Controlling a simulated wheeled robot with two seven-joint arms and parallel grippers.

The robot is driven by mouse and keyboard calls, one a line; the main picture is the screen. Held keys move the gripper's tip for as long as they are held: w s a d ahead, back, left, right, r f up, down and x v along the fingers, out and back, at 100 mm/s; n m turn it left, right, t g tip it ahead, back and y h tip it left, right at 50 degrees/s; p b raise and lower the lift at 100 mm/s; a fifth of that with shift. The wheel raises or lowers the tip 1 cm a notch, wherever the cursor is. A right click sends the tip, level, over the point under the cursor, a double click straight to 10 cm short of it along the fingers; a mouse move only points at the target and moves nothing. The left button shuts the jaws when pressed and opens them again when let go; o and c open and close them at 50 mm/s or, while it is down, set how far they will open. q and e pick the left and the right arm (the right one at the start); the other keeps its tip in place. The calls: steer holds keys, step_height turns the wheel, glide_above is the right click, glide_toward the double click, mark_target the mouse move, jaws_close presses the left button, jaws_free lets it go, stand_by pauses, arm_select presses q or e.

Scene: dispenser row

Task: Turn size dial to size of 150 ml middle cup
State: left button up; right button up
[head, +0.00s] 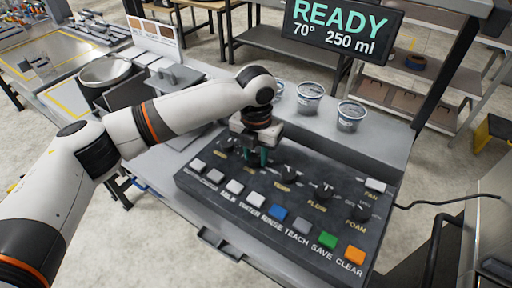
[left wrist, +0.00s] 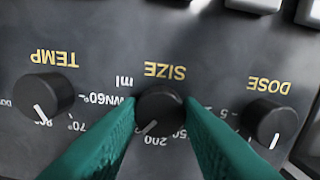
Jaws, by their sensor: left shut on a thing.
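The size dial (left wrist: 160,104) is a round black knob under the yellow SIZE label in the left wrist view. My left gripper (head: 256,156) is shut on it, with one green finger on each side. The dial's white pointer line points down and left, on the left side of the 200 mark. The fingers hide part of the scale. The display (head: 337,28) reads READY, 70°, 250 ml. The middle cup (head: 309,98) stands behind the panel between a left cup (head: 277,89) and a right cup (head: 350,116); their markings are too small to read.
The dark control panel (head: 222,203) has a front row of buttons, including an orange clear button (head: 354,255). The temp dial (left wrist: 43,97) and dose dial (left wrist: 268,122) flank the size dial closely. The flow dial (head: 322,191) and foam dial (head: 361,211) are further right.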

arm_select(q)
steer(key=n+p, duration=0.2)
steer(key=p, duration=0.1)
steer(key=n+p, duration=0.6)
steer(key=shift+r, duration=0.3)
steer(key=n+p, duration=0.3)
steer(key=n, duration=0.1)
steer(key=shift+w+f+n+p, duration=0.1)
steer(key=shift+f+n+p, duration=0.05)
steer(key=shift+n+p, duration=1.7)
steer(key=shift+n, duration=0.35)
steer(key=o, duration=1)
steer(key=shift+f, duration=0.1)
steer(key=shift+b, duration=0.3)
